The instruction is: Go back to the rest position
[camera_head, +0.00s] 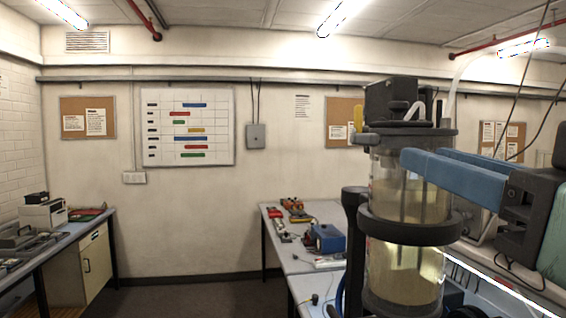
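A tall clear cylinder (408,275) stands upright at the right, with a dark lid, a dark middle band and pale yellowish liquid inside. A black unit (390,100) sits on its top. My gripper (422,156) reaches in from the right with two blue fingers at the height of the cylinder's upper part. The near finger overlaps the front of the glass in the picture. The fingers look apart, with nothing visibly held between them. I cannot tell whether they touch the cylinder.
A bench (325,208) behind the cylinder holds a blue box (326,238) and several small tools. Another bench (66,243) with equipment stands at the left. A chart board (185,128) hangs on the back wall. The floor (190,296) between the benches looks clear.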

